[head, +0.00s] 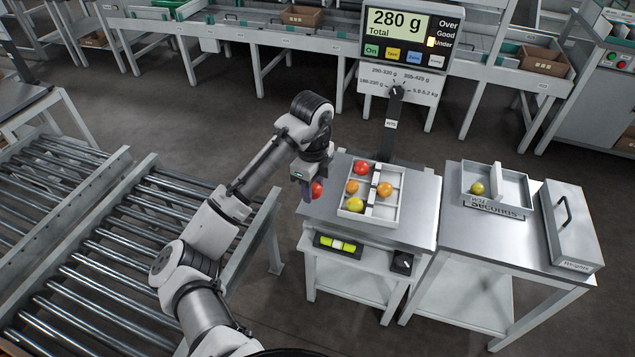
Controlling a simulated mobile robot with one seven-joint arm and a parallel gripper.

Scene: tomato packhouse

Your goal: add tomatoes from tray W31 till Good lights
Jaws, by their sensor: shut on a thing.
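My gripper (307,190) is shut on a red tomato (317,190) just left of the weighing table. A white divided tray (386,212) sits on the scale's steel top. It holds a red tomato (361,168) at the back, an orange one (352,187) behind a yellow one (355,205), and another orange one (385,189) on the right. The display (408,36) reads "280 g Total", and the lit lamp (431,42) is beside "Under". A second white tray (512,188) on the right table holds one yellow-green tomato (478,188); its small label is unclear, above "Seconds".
A grey lidded case (572,232) with a handle stands at the right table's edge. The scale's post (390,135) rises behind the divided tray. A roller conveyor (110,240) lies to the left. Bare steel shows around the tray on the scale table.

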